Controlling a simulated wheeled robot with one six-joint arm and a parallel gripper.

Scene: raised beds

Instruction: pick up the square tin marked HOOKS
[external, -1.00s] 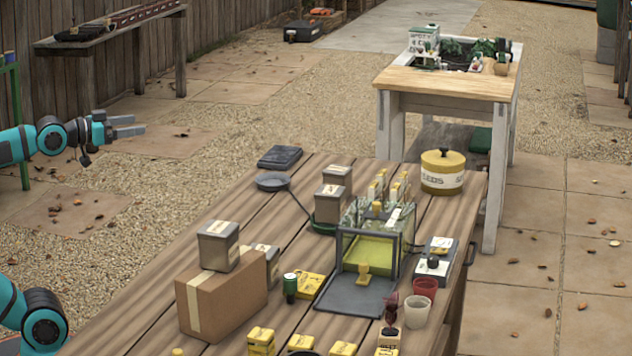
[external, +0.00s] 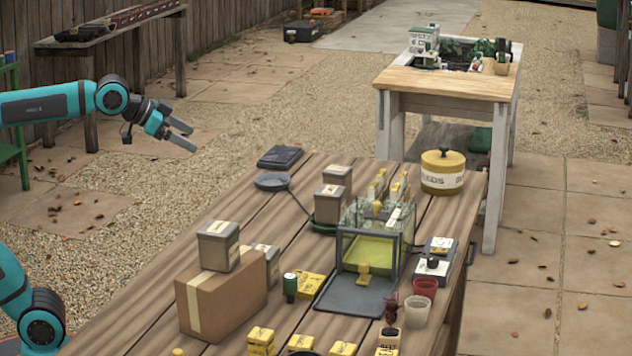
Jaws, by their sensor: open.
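Several square grey-brown tins with pale labels stand on the wooden table; the lettering is too small to read, so I cannot tell which is marked HOOKS. One tin (external: 218,248) sits on top of a cardboard box. Another tin (external: 268,262) stands behind that box, partly hidden by it. Two more are stacked, an upper tin (external: 338,177) over a lower tin (external: 329,204), at a green round dish. My gripper (external: 193,141) is open and empty, in the air beyond the table's left edge, up and left of all the tins, its fingers angled down to the right.
The cardboard box (external: 225,305) stands at the table's left. A glass case (external: 375,235) with an open front, a yellow SEEDS tin (external: 442,178), a green can (external: 290,288), yellow packets (external: 309,286) and cups (external: 417,310) crowd the table. A dark scale-like slab (external: 280,157) lies at the far left corner.

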